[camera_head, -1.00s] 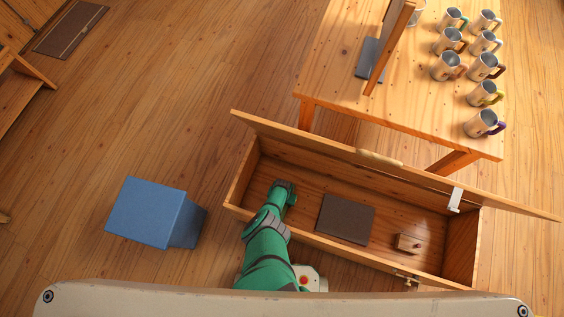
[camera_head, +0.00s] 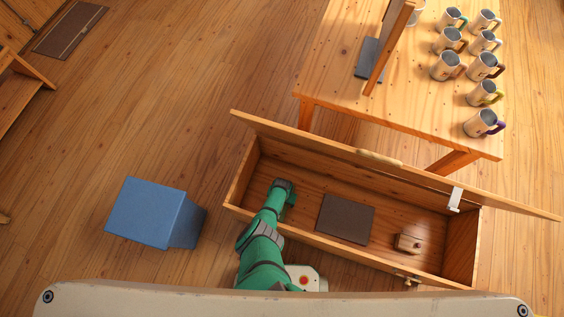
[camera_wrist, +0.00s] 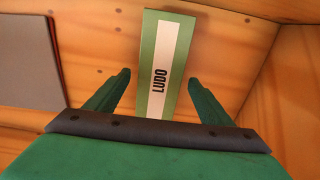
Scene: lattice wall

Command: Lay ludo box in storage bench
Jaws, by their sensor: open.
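The ludo box (camera_wrist: 170,38), green with a white label reading LUDO, shows in the wrist view between the two green fingers of my gripper (camera_wrist: 159,77). The fingers are open, with a gap on either side of the box. The box is inside the storage bench, whose wooden boards (camera_wrist: 95,40) surround it. In the head view the storage bench (camera_head: 234,186) stands open with its lid raised at the back. My arm reaches over its front edge into the left end. There my wrist and arm hide the fingertips and most or all of the box.
A flat dark brown item (camera_head: 345,218) and a small wooden object (camera_head: 408,243) lie in the bench. Behind it stands a table (camera_head: 340,85) with several mugs (camera_head: 483,123). A blue block (camera_head: 150,212) stands on the floor to the left, with clear floor around it.

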